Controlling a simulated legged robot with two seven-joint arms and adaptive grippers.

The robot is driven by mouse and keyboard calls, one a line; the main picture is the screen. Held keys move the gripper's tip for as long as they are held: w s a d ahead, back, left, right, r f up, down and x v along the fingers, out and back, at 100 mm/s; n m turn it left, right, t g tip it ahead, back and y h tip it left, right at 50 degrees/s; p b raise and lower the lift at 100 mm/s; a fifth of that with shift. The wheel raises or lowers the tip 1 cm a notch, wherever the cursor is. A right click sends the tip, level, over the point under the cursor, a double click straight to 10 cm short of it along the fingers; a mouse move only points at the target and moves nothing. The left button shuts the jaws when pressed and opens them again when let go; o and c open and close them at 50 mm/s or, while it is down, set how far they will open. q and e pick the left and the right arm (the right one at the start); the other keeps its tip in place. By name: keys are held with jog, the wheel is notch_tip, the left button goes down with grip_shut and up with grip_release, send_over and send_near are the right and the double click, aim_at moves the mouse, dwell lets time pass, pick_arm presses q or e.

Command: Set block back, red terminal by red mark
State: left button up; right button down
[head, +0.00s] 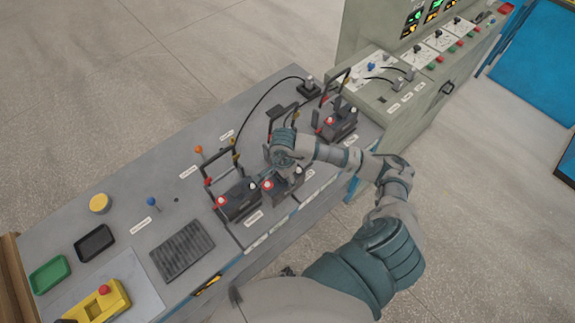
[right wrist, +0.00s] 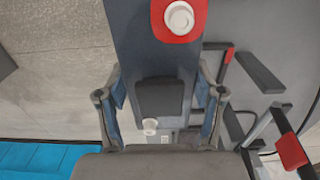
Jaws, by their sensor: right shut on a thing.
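My right gripper (head: 281,170) is over the middle of the bench and shut on a dark battery block (head: 288,188). In the right wrist view the same block (right wrist: 145,50) sits between the two fingers of the gripper (right wrist: 160,92). Its red terminal (right wrist: 180,18) with a white post is at the top of that view, and a second white post (right wrist: 150,125) is near the palm. In the head view the red terminal (head: 268,184) points left. Whether the block touches the bench is unclear. A red mark (right wrist: 292,150) shows on a dark frame. My left gripper is out of view.
Another block (head: 238,203) stands at left and one (head: 342,124) at right, each by a dark upright frame. A black tray (head: 95,243), green tray (head: 50,273), ribbed mat (head: 183,251) and yellow control box (head: 97,301) lie left. A green-grey console (head: 400,85) borders the right.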

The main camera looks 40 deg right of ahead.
jog(key=w+d+f+p, duration=0.1)
jog(key=w+d, duration=0.2)
jog(key=w+d+f+p, duration=0.1)
jog(key=w+d, duration=0.2)
jog(key=d, duration=0.1)
jog(key=w+d+f+p, duration=0.1)
jog(key=w+d+f, duration=0.1)
jog(key=w+d, duration=0.1)
jog(key=shift+d, duration=0.35)
jog(key=shift+d+f, duration=0.1)
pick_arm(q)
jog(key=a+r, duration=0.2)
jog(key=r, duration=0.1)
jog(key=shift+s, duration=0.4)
pick_arm(e)
jog(key=shift+d, duration=0.1)
